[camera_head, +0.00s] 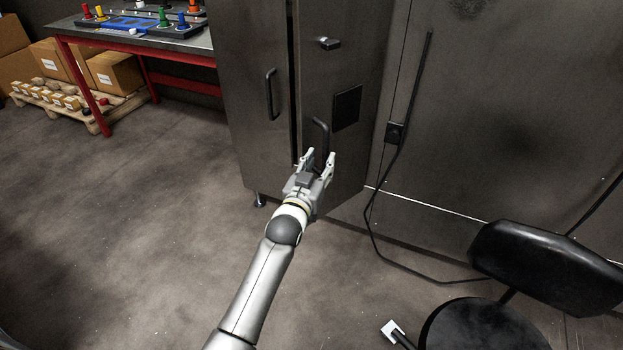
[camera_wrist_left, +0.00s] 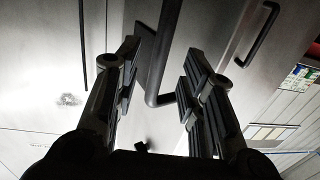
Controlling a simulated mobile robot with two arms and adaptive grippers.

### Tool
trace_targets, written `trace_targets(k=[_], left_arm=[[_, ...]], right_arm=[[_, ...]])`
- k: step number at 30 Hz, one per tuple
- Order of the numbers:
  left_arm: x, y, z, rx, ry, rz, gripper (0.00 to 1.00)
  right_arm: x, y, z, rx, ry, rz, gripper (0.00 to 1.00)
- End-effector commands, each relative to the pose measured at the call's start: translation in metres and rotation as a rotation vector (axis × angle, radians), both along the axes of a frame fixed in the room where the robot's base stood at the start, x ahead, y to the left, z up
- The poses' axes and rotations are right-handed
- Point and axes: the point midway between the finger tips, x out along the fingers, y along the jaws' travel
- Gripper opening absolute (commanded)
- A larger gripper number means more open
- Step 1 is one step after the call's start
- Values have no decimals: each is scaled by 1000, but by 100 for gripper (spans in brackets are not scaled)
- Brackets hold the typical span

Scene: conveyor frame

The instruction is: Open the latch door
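A tall grey metal cabinet (camera_head: 248,40) stands in the upper middle of the head view. A dark bent handle (camera_head: 321,132) sticks out low on its right-hand face. My left gripper (camera_head: 320,156) is at this handle, with its two fingers apart. In the left wrist view, the bent handle (camera_wrist_left: 159,75) passes between the open fingers of the left gripper (camera_wrist_left: 162,82), with a visible gap on each side. A straight bar handle (camera_head: 271,95) is on the face to the left; one like it (camera_wrist_left: 257,34) shows in the wrist view. My right gripper is not seen.
A black chair (camera_head: 548,268) stands at the lower right. A black cable (camera_head: 368,225) hangs down the wall and runs along the floor. A red-framed table (camera_head: 103,128) and boxes on a pallet (camera_head: 92,122) are at the upper left. The floor at left is clear.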

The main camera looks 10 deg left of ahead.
Motion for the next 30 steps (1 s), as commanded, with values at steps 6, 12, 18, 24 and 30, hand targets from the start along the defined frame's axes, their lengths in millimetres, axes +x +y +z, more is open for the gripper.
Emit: trace_targets(k=[6,12,18,24,30], left_arm=[[-37,3,0,0,0,-2,37],[-59,4,0,1,0,-2,37],[-65,5,1,1,-1,-2,37],[-65,5,1,1,-1,-2,37],[-61,13,4,-74,6,-3,14]], right_arm=[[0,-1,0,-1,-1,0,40],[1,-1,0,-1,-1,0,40],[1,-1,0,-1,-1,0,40],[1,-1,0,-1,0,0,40],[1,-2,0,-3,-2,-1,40]])
